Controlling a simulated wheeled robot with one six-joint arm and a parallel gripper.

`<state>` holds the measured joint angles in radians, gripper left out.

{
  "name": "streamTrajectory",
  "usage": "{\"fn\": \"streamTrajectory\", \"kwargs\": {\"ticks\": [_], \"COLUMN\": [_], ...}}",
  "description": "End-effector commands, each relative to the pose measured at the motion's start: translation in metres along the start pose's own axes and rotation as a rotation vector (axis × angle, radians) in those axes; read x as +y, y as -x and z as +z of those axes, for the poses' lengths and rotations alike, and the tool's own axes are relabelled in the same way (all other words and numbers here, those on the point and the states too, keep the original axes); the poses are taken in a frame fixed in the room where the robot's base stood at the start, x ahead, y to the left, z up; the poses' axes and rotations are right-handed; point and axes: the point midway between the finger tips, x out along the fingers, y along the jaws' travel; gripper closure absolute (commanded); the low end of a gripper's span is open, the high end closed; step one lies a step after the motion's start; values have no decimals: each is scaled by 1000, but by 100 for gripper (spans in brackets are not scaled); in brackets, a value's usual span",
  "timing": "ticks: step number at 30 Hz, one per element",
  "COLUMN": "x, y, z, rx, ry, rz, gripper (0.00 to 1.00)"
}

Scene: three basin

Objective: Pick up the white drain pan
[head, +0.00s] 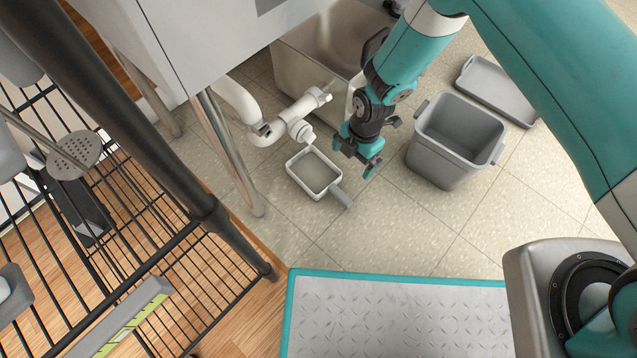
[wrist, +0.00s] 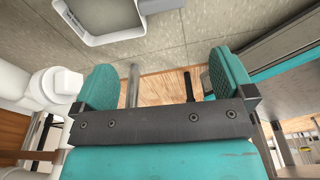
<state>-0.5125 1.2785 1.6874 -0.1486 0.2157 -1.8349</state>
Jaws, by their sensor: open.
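The white drain pan (head: 314,174) sits upright on the tiled floor below the white drain pipe in the head view. Its short grey handle (head: 341,197) points to the lower right. My gripper (head: 353,161) is open and empty, just to the right of the pan and apart from it. In the wrist view, the pan (wrist: 118,36) shows at the top, partly cut off, with its handle (wrist: 160,5) at the top edge. It lies beyond the fingers of my gripper (wrist: 165,80), with nothing between them.
White drain pipes (head: 265,130) hang over the pan's upper left, near a metal table leg (head: 229,155). A grey bin (head: 452,140) stands right of my gripper, with a grey tray (head: 497,90) behind. Floor below the pan is clear.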

Motion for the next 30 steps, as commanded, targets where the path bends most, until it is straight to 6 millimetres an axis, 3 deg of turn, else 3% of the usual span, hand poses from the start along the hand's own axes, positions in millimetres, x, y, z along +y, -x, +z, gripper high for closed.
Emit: {"fn": "streamTrajectory", "kwargs": {"ticks": [15, 26, 30], "x": [-2, -2, -1], "y": [-112, -135, -153], "z": [1, 0, -2], "rx": [-1, -1, -1], "ry": [19, 18, 19], "rz": [-4, -4, -4], "gripper": [0, 0, 0]}}
